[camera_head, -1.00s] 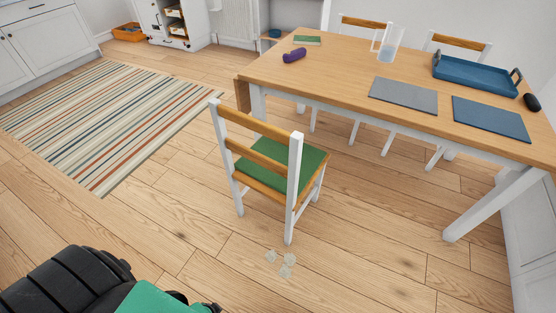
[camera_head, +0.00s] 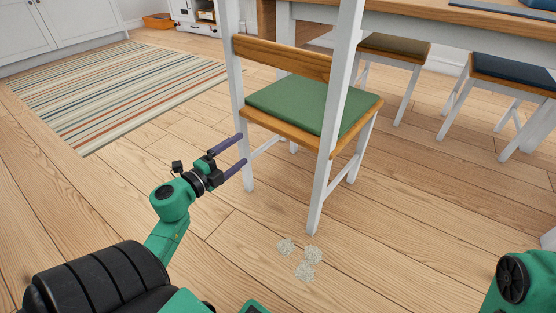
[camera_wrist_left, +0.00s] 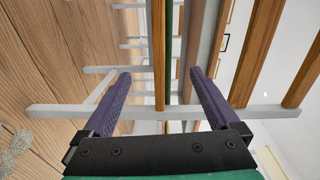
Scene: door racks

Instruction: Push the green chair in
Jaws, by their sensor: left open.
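The green chair (camera_head: 301,104) has a green seat cushion, a wood backrest slat and white legs. It stands on the floor with its back toward me, pulled out from the wooden table (camera_head: 440,20). My left gripper (camera_head: 241,149) is open and empty, low beside the chair's left rear leg. In the left wrist view, the purple fingers (camera_wrist_left: 160,95) are spread, with the chair's white post (camera_wrist_left: 60,110) running across in front of them. I cannot tell whether they touch it. My right gripper is not in view; only part of a green arm shows at the lower right.
A brown-seated stool or chair (camera_head: 394,48) and a blue-seated one (camera_head: 514,75) stand under the table to the right. A striped rug (camera_head: 115,88) lies at left. Several pale round patches (camera_head: 304,257) lie on the floor before the chair.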

